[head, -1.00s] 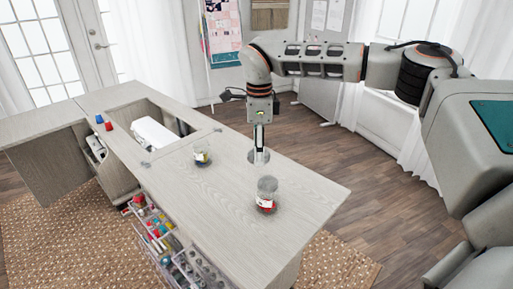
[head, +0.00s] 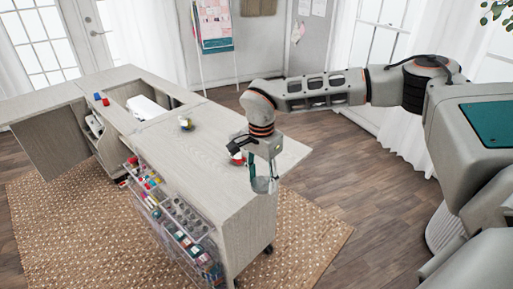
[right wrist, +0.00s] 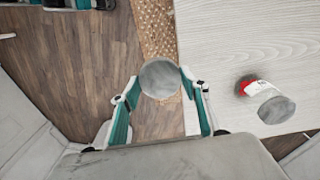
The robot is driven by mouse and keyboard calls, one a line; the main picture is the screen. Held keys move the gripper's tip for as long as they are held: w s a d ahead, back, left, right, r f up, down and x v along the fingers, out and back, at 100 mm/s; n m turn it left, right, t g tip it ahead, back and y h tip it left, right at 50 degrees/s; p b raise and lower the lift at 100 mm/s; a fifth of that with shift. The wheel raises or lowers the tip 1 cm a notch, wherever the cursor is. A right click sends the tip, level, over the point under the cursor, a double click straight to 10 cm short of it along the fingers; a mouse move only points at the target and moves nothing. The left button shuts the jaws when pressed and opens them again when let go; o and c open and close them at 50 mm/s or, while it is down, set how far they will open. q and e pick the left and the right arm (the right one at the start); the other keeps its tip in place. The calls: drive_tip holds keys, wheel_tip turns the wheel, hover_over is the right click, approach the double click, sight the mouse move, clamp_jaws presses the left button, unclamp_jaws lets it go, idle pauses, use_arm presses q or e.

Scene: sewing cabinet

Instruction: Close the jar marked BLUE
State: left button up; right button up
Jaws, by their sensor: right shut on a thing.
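My right gripper (head: 263,180) is shut on a round grey lid (right wrist: 159,79), held between its two fingertips. It hangs past the near edge of the cabinet top (head: 208,152), over the floor. A jar with red contents and a white label (right wrist: 255,88) stands on the cabinet top, to the right of the gripper in the right wrist view; its top looks grey. In the head view this jar (head: 237,157) is partly hidden by my gripper. A second jar with a yellow patch (head: 186,124) stands farther back. No label is readable. My left gripper is not in view.
A small red item (head: 105,101) and a blue one (head: 97,97) stand at the far left of the cabinet. A white machine (head: 146,107) sits in the opening. Clear drawers with spools (head: 178,215) hang on the front. The right end of the top is mostly clear.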

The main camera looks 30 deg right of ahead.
drive_tip(key=s+a+f+n, duration=0.5)
drive_tip(key=s+f+n, duration=0.6)
drive_tip(key=s+n, duration=0.2)
drive_tip(key=shift+s+f+n, duration=0.2)
drive_tip(key=shift+s+n, duration=0.05)
drive_tip(key=shift+n, duration=0.15)
